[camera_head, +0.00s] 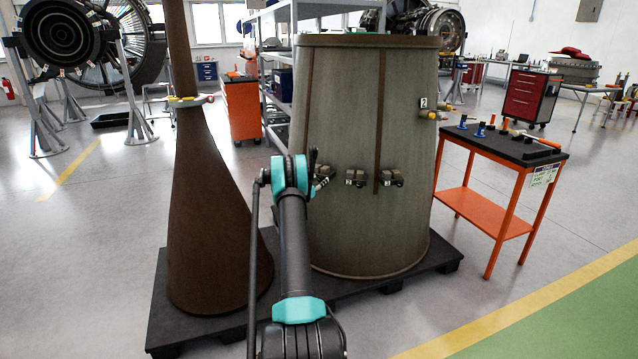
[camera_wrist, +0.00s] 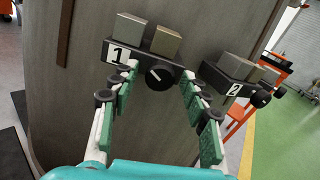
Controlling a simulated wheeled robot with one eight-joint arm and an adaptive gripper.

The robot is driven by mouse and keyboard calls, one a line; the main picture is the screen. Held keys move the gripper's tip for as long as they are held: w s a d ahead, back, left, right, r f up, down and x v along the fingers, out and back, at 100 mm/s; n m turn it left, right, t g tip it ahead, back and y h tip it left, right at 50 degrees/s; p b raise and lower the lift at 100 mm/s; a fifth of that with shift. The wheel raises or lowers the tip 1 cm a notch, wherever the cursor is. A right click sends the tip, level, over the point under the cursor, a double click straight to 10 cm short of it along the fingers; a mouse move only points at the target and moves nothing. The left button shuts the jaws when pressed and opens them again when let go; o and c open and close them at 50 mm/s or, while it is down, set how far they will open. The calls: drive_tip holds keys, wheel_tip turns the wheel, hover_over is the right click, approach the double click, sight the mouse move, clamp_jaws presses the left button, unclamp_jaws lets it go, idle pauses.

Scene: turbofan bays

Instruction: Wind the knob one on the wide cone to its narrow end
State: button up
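The wide cone (camera_head: 340,110) is a large grey-green body standing on a dark pallet; its curved side fills the wrist view (camera_wrist: 70,90). Knob one (camera_wrist: 159,75) is a round black knob with a pale pointer mark, on a dark bracket labelled 1 below two metal blocks, one grey and one tan. My gripper (camera_wrist: 158,80) is open, with its green-padded fingers to the left and right of the knob and a gap around it. I cannot tell whether either fingertip touches the bracket. In the head view my gripper (camera_head: 315,165) partly covers this fitting.
A second bracket (camera_wrist: 233,84), labelled 2, sits close to the right of my gripper with its own black knob. Several fittings line the cone's side. A narrow brown cone (camera_head: 210,220) stands to the left. An orange cart (camera_head: 495,215) stands to the right.

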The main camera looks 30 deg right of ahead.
clamp_jaws()
drive_tip(key=shift+m, duration=0.3)
